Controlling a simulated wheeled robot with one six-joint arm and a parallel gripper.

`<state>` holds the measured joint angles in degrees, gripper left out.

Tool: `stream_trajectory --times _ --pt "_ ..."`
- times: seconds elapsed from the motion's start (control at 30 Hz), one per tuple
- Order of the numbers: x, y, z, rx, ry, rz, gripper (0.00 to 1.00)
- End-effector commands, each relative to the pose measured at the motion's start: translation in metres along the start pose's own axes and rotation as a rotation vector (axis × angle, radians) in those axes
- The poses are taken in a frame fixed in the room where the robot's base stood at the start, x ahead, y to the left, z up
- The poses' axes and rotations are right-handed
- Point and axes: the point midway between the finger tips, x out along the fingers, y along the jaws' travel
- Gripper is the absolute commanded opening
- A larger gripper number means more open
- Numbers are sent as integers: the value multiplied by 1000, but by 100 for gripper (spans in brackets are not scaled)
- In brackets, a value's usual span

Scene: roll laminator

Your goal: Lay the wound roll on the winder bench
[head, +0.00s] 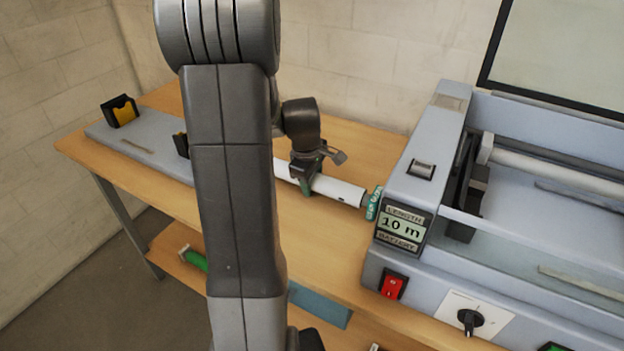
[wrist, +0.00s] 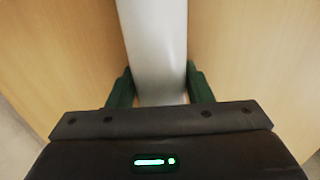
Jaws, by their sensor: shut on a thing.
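My gripper (head: 305,186) is shut around the roll from above. In the wrist view, the roll (wrist: 155,40) runs between the green fingers of my gripper (wrist: 160,88), with wood on both sides. My own arm hides the roll's left end in the head view.
The grey laminator (head: 415,180), with a "10 m" display, stands close to the roll's right end. A grey base plate (head: 155,160) with a black and yellow holder (head: 120,109) is at the left. A green-ended item (head: 195,260) lies on the lower shelf.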

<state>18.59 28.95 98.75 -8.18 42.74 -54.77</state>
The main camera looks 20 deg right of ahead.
Motion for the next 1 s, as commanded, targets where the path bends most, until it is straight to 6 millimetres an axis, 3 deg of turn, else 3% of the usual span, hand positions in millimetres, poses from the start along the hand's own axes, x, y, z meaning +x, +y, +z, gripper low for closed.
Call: stream_trajectory --times 0.1,0.13,0.17,0.67,0.77,1.0 --pt "5 -1 0 0 0 0 5" --pt "5 -2 0 0 -1 -2 50" --pt "5 -2 0 0 -1 -3 55" --pt "4 -4 2 1 -5 -13 55" --pt "-6 -3 1 1 -4 -10 55" --pt "-60 0 0 0 0 -1 55"
